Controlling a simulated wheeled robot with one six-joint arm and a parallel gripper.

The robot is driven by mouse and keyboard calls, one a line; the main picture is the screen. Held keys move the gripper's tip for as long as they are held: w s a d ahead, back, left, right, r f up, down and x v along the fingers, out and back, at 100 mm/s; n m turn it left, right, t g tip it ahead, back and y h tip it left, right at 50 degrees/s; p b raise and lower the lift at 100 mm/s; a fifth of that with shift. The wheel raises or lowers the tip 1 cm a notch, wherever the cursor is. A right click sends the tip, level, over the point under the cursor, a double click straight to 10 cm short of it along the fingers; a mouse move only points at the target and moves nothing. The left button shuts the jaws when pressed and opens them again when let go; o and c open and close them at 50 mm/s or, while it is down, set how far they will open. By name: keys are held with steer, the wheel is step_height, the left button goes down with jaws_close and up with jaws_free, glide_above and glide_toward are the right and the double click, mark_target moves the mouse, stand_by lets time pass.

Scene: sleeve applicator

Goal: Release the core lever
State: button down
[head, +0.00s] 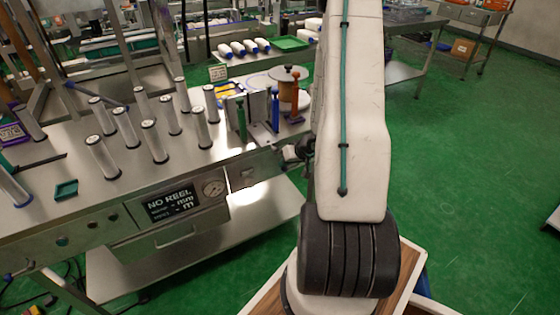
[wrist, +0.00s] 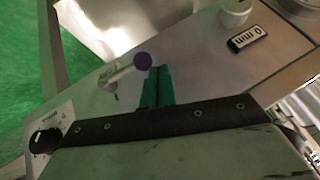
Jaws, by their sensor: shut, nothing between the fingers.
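In the wrist view, a short metal lever with a round purple knob (wrist: 142,60) is mounted on the grey metal panel; I take it to be the core lever. Its arm runs from the knob down and left to its mount. My gripper (wrist: 158,72) shows as two green fingers pressed together, empty, just right of the knob in the picture. I cannot tell whether they touch it. In the head view my arm hides the gripper, and I cannot make out the lever clearly.
The steel bench has a "NO REEL" display (head: 170,200) and a gauge (head: 213,187) on its front. A black knob (wrist: 45,140) is at lower left in the wrist view.

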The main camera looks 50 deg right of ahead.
steer(key=shift+w+a+f, duration=0.1)
steer(key=shift+a+f, duration=0.15)
steer(key=shift+f, duration=0.2)
stand_by(0.5)
steer(key=v, duration=0.7)
steer(key=shift+s+r, duration=0.2)
steer(key=shift+r, duration=0.15)
